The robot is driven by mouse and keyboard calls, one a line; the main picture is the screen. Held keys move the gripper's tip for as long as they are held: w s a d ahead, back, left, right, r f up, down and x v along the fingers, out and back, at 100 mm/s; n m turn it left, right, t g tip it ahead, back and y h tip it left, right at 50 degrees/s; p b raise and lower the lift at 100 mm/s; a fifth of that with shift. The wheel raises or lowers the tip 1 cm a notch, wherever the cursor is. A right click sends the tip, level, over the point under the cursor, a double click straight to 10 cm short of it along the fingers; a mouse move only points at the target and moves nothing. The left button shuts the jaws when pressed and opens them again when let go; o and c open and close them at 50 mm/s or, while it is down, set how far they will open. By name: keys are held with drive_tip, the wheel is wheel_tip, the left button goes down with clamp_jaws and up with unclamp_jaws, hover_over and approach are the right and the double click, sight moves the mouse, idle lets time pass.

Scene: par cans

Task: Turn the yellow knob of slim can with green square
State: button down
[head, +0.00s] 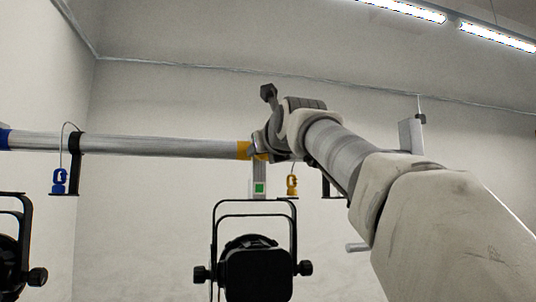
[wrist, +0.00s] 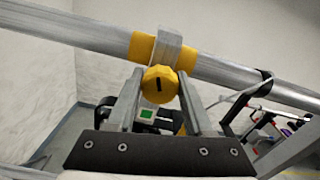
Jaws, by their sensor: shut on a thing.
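The yellow knob (wrist: 160,85) is a faceted round knob with a dark slot mark, just under the metal bar in the wrist view. My gripper (wrist: 160,92) has its two fingers on either side of it and is shut on it. The green square (wrist: 147,113) shows below the knob between the fingers, and also in the head view (head: 259,188) on a grey hanger. The black slim can (head: 256,270) hangs below that hanger in the head view. In the head view my arm hides the knob and my gripper's fingertips.
A horizontal metal bar (head: 165,147) runs across, with a yellow band (head: 243,150) by my gripper. Another black can (head: 18,250) hangs at the left. Cables and other fixtures show at the right in the wrist view.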

drive_tip(key=shift+m+b, duration=0.3)
drive_tip(key=shift+m, duration=0.2)
idle(0.3)
drive_tip(key=shift+c, duration=1.5)
unclamp_jaws()
drive_tip(key=b+v, duration=1.1)
drive_tip(key=v, duration=0.6)
drive_tip(key=shift+s, duration=0.25)
drive_tip(key=shift+d+r, duration=0.1)
